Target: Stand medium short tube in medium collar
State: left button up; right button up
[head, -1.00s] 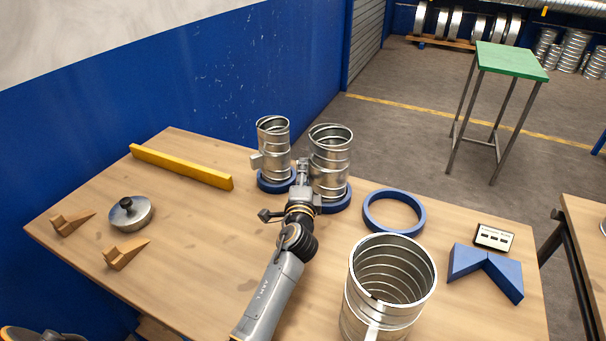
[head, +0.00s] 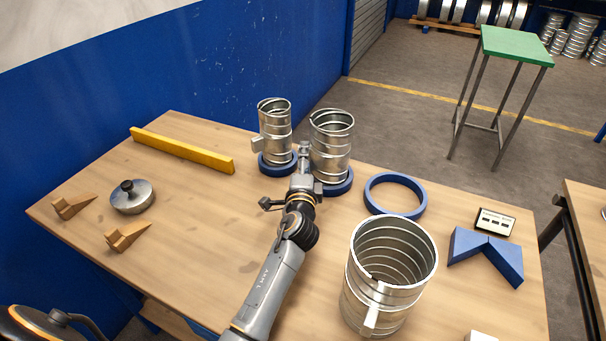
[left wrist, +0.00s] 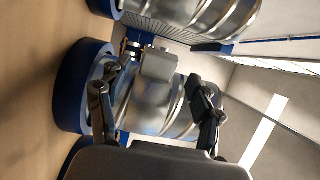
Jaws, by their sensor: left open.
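The medium short tube (head: 331,148) is a ribbed silver cylinder. It stands upright in the medium collar (head: 343,186), a blue ring on the table. In the left wrist view the tube (left wrist: 148,104) lies sideways in the picture, with a grey tab (left wrist: 158,66) on its side and its lower end at the blue collar (left wrist: 75,88). My left gripper (head: 304,152) is at the tube's near left side. In the left wrist view its open fingers (left wrist: 157,112) are in front of the tube, around the tab's level. Contact cannot be told. My right gripper is not in view.
A smaller tube (head: 275,128) stands in its blue collar (head: 270,171), close on the left. An empty large collar (head: 371,195) and a large tube (head: 390,290) are to the right. Blue V-blocks (head: 487,255), wooden wedges (head: 127,236), a lidded disc (head: 132,198) and a yellow bar (head: 180,149) lie about.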

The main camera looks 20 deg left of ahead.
pick_arm(q)
jog(key=v, duration=1.1)
jog(key=shift+a+r, duration=0.1)
jog(key=shift+r, duration=0.1)
